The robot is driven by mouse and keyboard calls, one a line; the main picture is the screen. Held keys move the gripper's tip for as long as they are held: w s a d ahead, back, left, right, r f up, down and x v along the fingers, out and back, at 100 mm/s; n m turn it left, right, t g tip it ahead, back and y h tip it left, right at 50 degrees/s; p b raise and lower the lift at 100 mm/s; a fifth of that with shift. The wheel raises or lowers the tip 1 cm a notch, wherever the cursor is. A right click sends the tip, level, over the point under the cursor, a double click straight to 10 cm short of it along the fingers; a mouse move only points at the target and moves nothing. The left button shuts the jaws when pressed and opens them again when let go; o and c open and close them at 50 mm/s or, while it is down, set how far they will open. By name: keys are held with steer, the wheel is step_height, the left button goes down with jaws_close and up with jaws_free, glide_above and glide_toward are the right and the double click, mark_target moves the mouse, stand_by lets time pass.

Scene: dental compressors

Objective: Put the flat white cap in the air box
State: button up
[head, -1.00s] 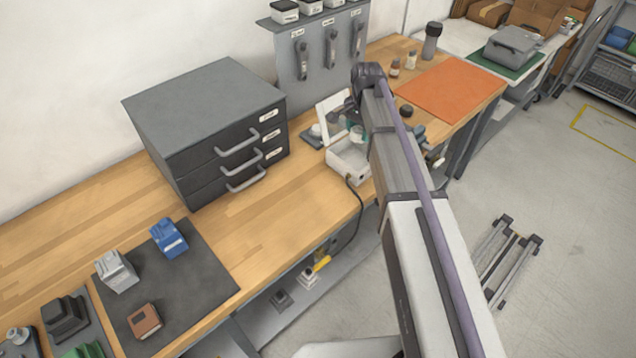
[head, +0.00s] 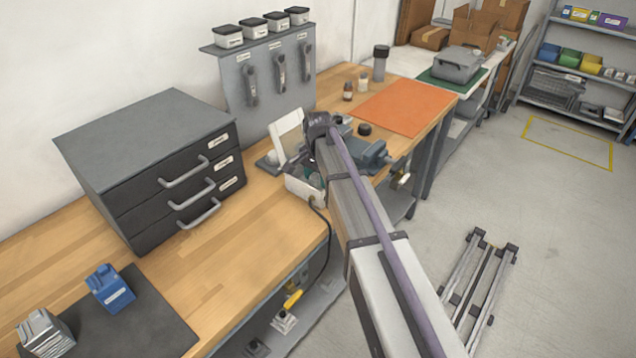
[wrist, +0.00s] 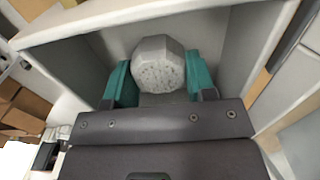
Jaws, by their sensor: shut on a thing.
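The white open-topped box (head: 303,190), which I take to be the air box, stands on the bench beside the pegboard, partly hidden by my arm. In the wrist view its pale walls (wrist: 150,25) surround my gripper. My gripper (wrist: 157,82) has teal fingers shut on a pale, speckled, eight-sided piece, which I take to be the flat white cap (wrist: 158,62). The cap is between the fingertips, inside the box's outline; whether it touches the floor is unclear. In the head view my gripper (head: 316,178) is at the box and the cap is hidden.
A grey drawer cabinet (head: 150,160) stands left of the box. A white upright panel (head: 287,135) is just behind it. A grey-blue vise-like device (head: 365,152) and an orange mat (head: 405,106) lie to the right. Bare bench (head: 255,235) lies in front of the cabinet.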

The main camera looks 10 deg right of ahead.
mark_target(318, 176)
steer(key=shift+f, duration=0.1)
steer(key=o, duration=0.9)
step_height(318, 176, up, 13)
steer(key=p, duration=1.2)
steer(key=s+n, duration=0.3)
steer(key=s, duration=0.5)
steer(key=s+n, duration=0.4)
steer(key=s, duration=0.5)
steer(key=s+n, duration=0.3)
steer(key=s, duration=0.5)
steer(key=shift+s+f, duration=0.2)
steer(key=shift+f, duration=0.1)
